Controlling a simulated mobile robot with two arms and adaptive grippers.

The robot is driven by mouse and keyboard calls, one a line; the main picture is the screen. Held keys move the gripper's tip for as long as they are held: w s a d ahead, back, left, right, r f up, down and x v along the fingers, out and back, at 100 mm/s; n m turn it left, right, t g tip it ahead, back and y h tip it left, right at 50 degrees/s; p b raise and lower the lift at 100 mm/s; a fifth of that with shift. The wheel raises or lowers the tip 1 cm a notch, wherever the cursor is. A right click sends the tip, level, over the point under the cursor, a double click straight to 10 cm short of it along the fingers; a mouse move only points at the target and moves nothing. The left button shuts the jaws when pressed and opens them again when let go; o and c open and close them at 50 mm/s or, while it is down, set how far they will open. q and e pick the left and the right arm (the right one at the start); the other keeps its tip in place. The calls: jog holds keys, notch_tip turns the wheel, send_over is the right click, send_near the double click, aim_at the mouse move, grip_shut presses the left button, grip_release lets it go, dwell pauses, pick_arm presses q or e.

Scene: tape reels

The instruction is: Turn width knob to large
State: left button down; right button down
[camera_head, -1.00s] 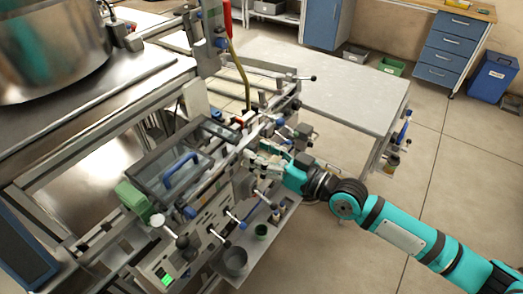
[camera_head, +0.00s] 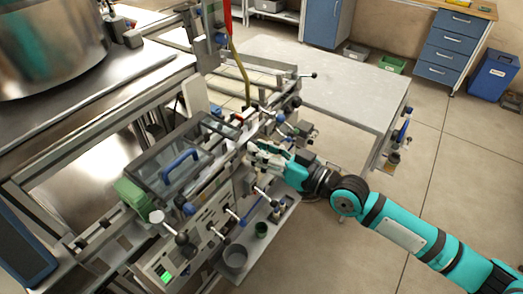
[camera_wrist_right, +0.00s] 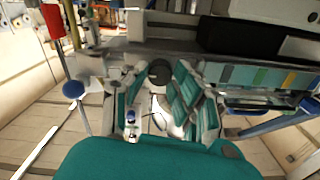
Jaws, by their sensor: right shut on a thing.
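My right gripper (camera_head: 256,148) reaches in from the right to the front side of the tape machine (camera_head: 205,205). In the right wrist view, its two fingers (camera_wrist_right: 160,80) are closed around a dark round knob (camera_wrist_right: 159,72), one finger on each side. I take this as the width knob, but no label on it can be read. In the head view the gripper hides the knob. My left gripper is not in view.
A blue handle (camera_head: 180,168) sits on the machine's clear cover. Several levers and small knobs stick out near my right gripper. A grey cup (camera_head: 235,257) stands on the lower shelf.

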jog(key=c, duration=1.1)
grip_release()
jog(key=shift+o, duration=0.2)
jog(key=shift+d, duration=0.1)
jog(key=v, duration=1.2)
